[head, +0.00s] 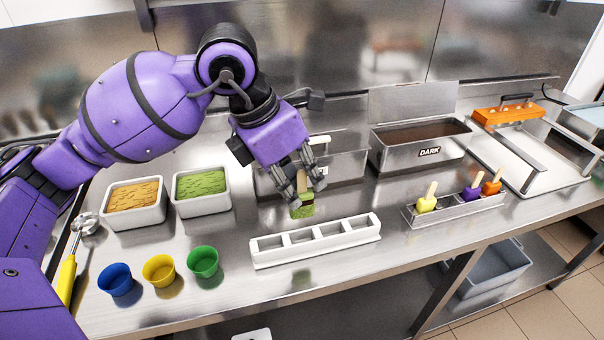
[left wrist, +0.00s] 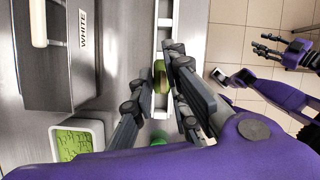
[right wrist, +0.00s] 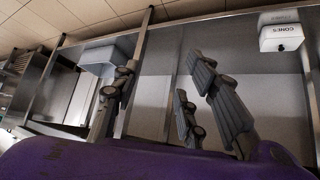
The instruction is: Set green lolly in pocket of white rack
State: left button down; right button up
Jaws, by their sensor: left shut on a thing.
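The green lolly (head: 302,209) hangs with its green block down and its stick up. My left gripper (head: 307,183) is shut on its stick, holding it above the counter just behind the white rack (head: 262,262). The rack is a long white holder with a row of square pockets; those I can see look empty. In the left wrist view the lolly (left wrist: 159,74) shows between the fingers, over or beside the rack (left wrist: 166,12); I cannot tell which. My right gripper (right wrist: 160,75) is open and empty, away from the counter top.
A steel tray (head: 452,212) holds yellow, purple and orange lollies at right. The DARK tub (head: 395,157) stands behind. Crumb tubs (head: 134,216) and blue, yellow and green cups (head: 203,262) stand left. A scoop (head: 68,278) lies at far left. The counter front is clear.

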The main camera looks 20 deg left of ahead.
pick_arm(q)
jog(key=shift+s+f, duration=0.15)
jog(key=shift+f, duration=0.6)
notch_tip(320, 180, down, 2)
jog(key=shift+f+b, duration=0.25)
jog(key=shift+b, duration=0.6)
jog(key=shift+f+b, duration=0.35)
jog(key=shift+f, duration=0.3)
pick_arm(e)
jog(key=shift+s+a+f, duration=0.1)
jog(key=shift+f, duration=0.55)
jog(key=shift+s+a+f, duration=0.1)
jog(key=shift+f, duration=0.5)
jog(key=shift+s+d, duration=0.15)
jog(key=shift+s, duration=0.15)
pick_arm(q)
jog(key=shift+f, duration=0.2)
pick_arm(e)
jog(key=shift+s+f, duration=0.2)
jog(key=shift+f, duration=0.1)
pick_arm(q)
jog(key=shift+f+b, duration=1.4)
jog(key=shift+f, duration=0.6)
pick_arm(e)
jog(key=shift+s+f+g, duration=0.25)
jog(key=shift+s+f, duration=0.25)
jog(key=shift+f, duration=0.35)
jog(key=shift+s+f+g, duration=0.25)
jog(key=shift+s+f, duration=0.25)
jog(key=shift+f, duration=0.35)
